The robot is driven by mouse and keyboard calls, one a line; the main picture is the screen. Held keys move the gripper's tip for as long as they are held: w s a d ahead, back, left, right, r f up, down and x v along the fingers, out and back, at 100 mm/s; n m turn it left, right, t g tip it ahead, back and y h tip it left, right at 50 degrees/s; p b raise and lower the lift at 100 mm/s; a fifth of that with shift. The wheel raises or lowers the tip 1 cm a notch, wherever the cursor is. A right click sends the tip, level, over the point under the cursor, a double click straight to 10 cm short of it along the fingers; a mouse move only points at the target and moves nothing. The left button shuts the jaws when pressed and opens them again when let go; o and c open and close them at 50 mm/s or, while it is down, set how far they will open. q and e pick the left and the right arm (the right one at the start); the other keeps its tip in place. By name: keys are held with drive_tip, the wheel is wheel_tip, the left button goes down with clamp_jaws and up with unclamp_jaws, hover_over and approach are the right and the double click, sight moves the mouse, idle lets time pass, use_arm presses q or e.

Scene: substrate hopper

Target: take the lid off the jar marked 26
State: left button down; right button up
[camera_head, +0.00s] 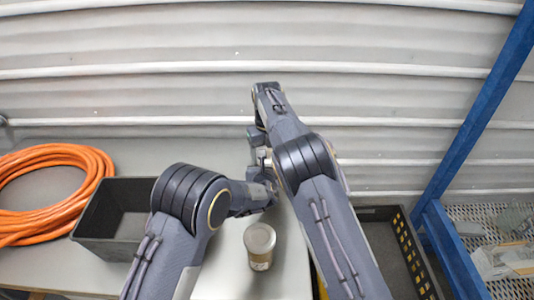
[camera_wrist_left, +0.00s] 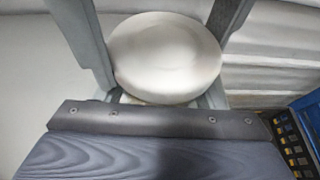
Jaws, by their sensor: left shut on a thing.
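A small jar (camera_head: 261,262) with a round metallic lid (camera_head: 259,237) stands upright on the table, apart from my grippers; its label is too small to read. In the left wrist view, my left gripper (camera_wrist_left: 158,55) is shut on another jar, whose round pale lid (camera_wrist_left: 166,58) shows between the fingers. Most of that jar's body is hidden under the lid, and no number is readable. In the head view, my left gripper (camera_head: 268,188) is partly hidden at the centre. My right gripper (camera_head: 258,148) is just beyond it, pointing down; its finger gap is unclear.
A dark open bin (camera_head: 100,218) stands on the table (camera_head: 60,270) at left, beside a coiled orange hose (camera_head: 100,165). A dark crate (camera_head: 400,245) with yellow-edged slots is at right, near a blue frame (camera_head: 455,165). A corrugated wall (camera_head: 150,70) closes off the back.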

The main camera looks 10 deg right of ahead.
drive_tip(key=o, duration=0.9)
drive_tip(key=shift+o, duration=0.2)
drive_tip(key=shift+r, duration=0.1)
drive_tip(key=shift+r, duration=2.2)
use_arm(q)
drive_tip(key=shift+c, duration=1.3)
unclamp_jaws()
